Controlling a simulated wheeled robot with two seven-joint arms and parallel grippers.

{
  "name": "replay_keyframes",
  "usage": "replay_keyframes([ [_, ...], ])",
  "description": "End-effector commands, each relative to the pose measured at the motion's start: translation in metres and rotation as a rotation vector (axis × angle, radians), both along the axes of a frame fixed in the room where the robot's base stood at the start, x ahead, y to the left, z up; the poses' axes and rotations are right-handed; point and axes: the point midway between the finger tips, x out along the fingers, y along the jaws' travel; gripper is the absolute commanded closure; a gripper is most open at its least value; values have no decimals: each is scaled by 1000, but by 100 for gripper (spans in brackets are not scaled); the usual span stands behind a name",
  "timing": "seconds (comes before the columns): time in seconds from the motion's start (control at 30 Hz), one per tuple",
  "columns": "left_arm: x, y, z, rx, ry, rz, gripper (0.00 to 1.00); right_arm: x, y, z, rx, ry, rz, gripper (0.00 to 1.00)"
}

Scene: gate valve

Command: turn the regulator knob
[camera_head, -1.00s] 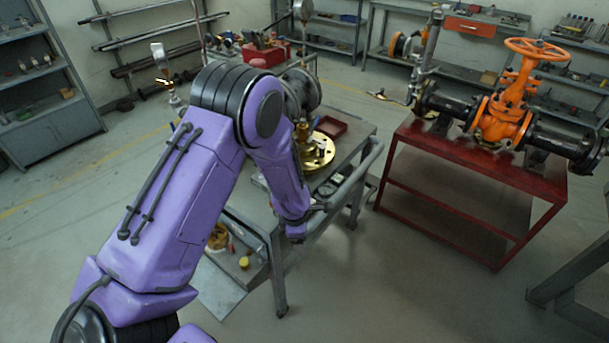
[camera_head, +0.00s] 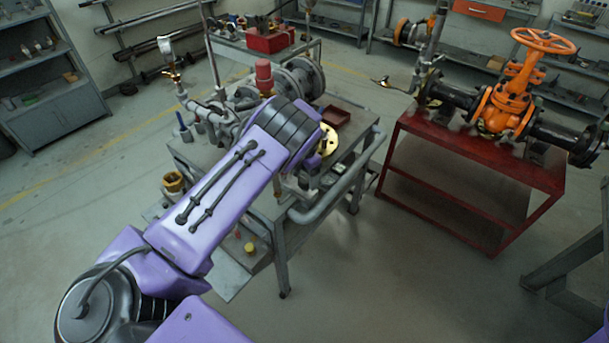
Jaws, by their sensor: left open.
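A red, capped knob (camera_head: 263,77) stands upright on the grey pipework at the back of the workbench; it looks like the regulator knob, though I cannot be certain. My left arm reaches across the bench from the lower left and covers part of the piping below the knob. My left gripper (camera_head: 292,187) is small and mostly hidden behind my forearm, near the front edge of the bench. It is open, below and in front of the red knob and apart from it. My right gripper is not in view.
A gauge (camera_head: 165,46) stands on the pipework at left. A brass flange (camera_head: 328,139) and a dark red tray (camera_head: 336,116) lie on the bench. An orange gate valve (camera_head: 508,98) sits on a red stand (camera_head: 470,150) at right. The floor between is clear.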

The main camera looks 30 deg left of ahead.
Motion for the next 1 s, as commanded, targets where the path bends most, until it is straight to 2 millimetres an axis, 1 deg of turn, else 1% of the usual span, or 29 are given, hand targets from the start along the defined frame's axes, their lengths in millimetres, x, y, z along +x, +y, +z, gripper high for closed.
replay_keyframes([
  [0.03,0,0,-4,0,1,0,24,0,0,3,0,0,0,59],
  [0.13,0,0,-11,1,0,-1,24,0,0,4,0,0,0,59],
  [0.37,0,0,-13,0,-1,0,24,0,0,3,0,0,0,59],
  [0.47,0,0,-13,0,-1,0,53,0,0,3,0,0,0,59],
  [0.5,0,0,-12,0,-1,-1,66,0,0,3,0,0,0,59],
  [0.53,0,0,-12,0,-1,-1,76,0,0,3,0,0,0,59],
  [0.57,0,0,-12,0,-1,0,80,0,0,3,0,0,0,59],
  [0.83,0,0,-13,0,-1,-20,80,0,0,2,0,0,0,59],
  [1.0,0,0,-14,0,-1,-86,80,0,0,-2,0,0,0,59],
])
